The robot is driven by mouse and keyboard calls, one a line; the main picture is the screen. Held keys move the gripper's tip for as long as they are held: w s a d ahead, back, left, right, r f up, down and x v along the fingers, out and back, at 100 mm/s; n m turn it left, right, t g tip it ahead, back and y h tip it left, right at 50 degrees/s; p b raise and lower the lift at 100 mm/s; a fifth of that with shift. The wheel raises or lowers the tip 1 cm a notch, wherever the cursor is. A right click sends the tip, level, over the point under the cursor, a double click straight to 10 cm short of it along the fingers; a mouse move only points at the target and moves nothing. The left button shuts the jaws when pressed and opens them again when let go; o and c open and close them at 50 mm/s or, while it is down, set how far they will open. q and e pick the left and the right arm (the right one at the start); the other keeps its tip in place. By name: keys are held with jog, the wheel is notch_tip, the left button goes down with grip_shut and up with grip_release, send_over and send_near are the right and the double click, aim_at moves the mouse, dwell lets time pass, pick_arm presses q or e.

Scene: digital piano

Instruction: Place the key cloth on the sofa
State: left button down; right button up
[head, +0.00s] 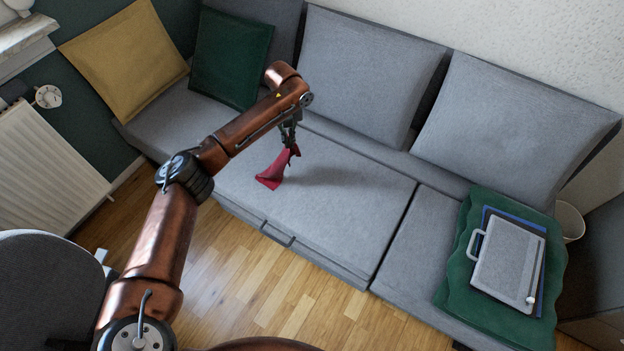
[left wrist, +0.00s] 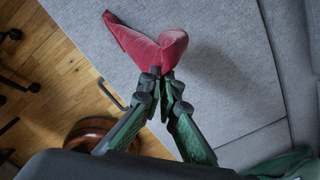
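The key cloth (head: 274,173) is a crimson red piece of fabric at the middle-left of the grey sofa (head: 345,205). My left gripper (head: 292,146) reaches over the sofa seat, pointing down, and its fingers are closed on the cloth. In the left wrist view the cloth (left wrist: 150,48) is bunched at the fingertips (left wrist: 160,76) and spreads out to the upper left over the sofa seat (left wrist: 225,60). I cannot tell whether its lower edge touches the seat. My right gripper is not in view.
A yellow cushion (head: 125,62) and a green cushion (head: 230,58) lean at the sofa's left end. Grey back cushions (head: 370,75) line the wall. The middle of the seat is clear.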

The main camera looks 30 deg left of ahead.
pick_arm(q)
jog(key=w+d+f+b, duration=0.2)
jog(key=d+f+b, duration=0.1)
jog(key=d+f, duration=0.3)
jog(key=w+d+f+b, duration=0.3)
jog(key=d+f+b, duration=0.1)
jog(key=d+f, duration=0.2)
jog(key=w+d+f+b, duration=0.2)
jog(key=d+f+b, duration=0.1)
jog(key=d+f, duration=0.3)
jog(key=shift+w+d+f+b, duration=0.15)
jog(key=shift+d+f, duration=0.05)
jog(key=shift+d, duration=0.2)
jog(key=shift+w+d+f+b, duration=0.1)
jog(key=shift+d+f+b, duration=0.1)
jog(key=shift+d, duration=0.15)
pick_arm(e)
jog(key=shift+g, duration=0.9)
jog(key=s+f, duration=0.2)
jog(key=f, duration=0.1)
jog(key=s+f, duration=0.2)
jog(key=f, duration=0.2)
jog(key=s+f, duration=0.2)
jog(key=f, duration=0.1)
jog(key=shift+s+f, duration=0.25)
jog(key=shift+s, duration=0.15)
pick_arm(q)
jog(key=shift+d, duration=0.1)
